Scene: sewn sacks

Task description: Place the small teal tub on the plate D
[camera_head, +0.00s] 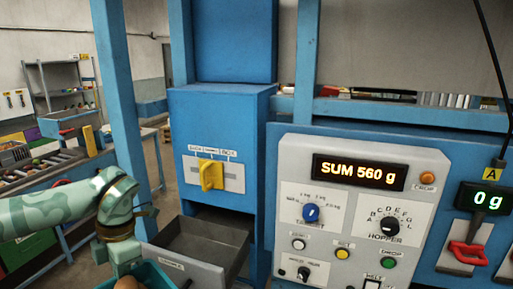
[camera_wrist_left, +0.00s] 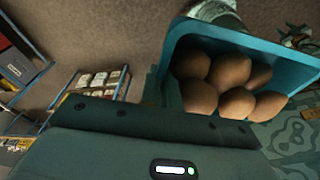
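A teal tub (camera_head: 158,273) with brown round items in it shows at the bottom left of the head view, cut off by the frame edge. It also shows in the left wrist view (camera_wrist_left: 305,72), where several brown rounded items (camera_wrist_left: 230,72) fill it. My left gripper (camera_head: 124,264) points down at the tub's left rim and appears shut on its wall; the fingertips are largely hidden. No plate marked D can be seen. My right gripper is out of view.
An open grey drawer (camera_head: 178,262) juts from the blue cabinet (camera_head: 222,125) just right of the tub. A grey control panel (camera_head: 345,215) reads "SUM 560 g". A yellow "A" tag (camera_head: 493,175) hangs above a "0 g" display (camera_head: 486,198). Racks stand at left.

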